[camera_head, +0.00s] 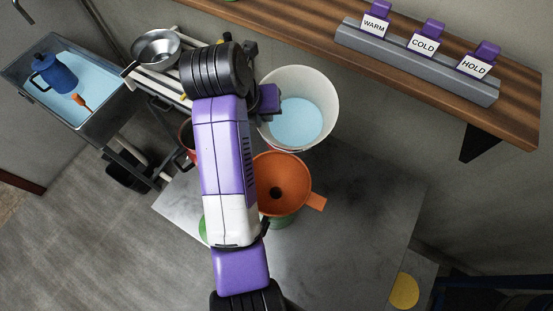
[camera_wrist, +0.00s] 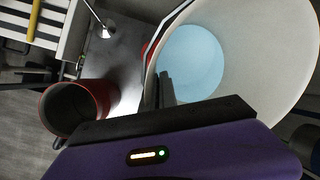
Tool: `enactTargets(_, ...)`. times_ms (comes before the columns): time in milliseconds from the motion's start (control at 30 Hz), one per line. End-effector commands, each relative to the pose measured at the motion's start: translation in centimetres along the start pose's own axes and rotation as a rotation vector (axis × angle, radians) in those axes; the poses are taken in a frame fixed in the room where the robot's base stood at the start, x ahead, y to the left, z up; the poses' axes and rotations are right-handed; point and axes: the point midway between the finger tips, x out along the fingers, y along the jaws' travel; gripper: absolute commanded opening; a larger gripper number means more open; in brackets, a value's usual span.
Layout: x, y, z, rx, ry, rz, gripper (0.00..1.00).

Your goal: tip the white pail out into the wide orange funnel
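The white pail (camera_head: 326,88) holds pale blue liquid and is upright in the head view, behind the funnel. In the wrist view the pail (camera_wrist: 270,60) fills the upper right. My gripper (camera_head: 266,100) is at the pail's left rim. In the wrist view its dark fingers (camera_wrist: 157,92) look closed on the pail wall, one inside and one outside. I cannot tell whether the pail is raised.
A red pot (camera_wrist: 75,108) stands left of the pail, mostly hidden by my arm in the head view. A sink (camera_head: 95,112) with a blue jug (camera_head: 52,73) is at left. A wooden shelf (camera_head: 515,95) with labelled purple blocks runs behind. The grey tabletop (camera_head: 350,225) is clear at right.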

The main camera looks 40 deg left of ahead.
Motion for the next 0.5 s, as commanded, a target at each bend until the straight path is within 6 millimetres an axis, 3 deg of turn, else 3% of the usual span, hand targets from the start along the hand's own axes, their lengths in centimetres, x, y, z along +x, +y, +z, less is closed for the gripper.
enactTargets(233, -2.7, -0.3, 0.0, 0.013, -0.123, -0.037, 0.00)
enactTargets(500, -4.0, -0.3, -0.6, 0.027, -0.238, -0.074, 0.00)
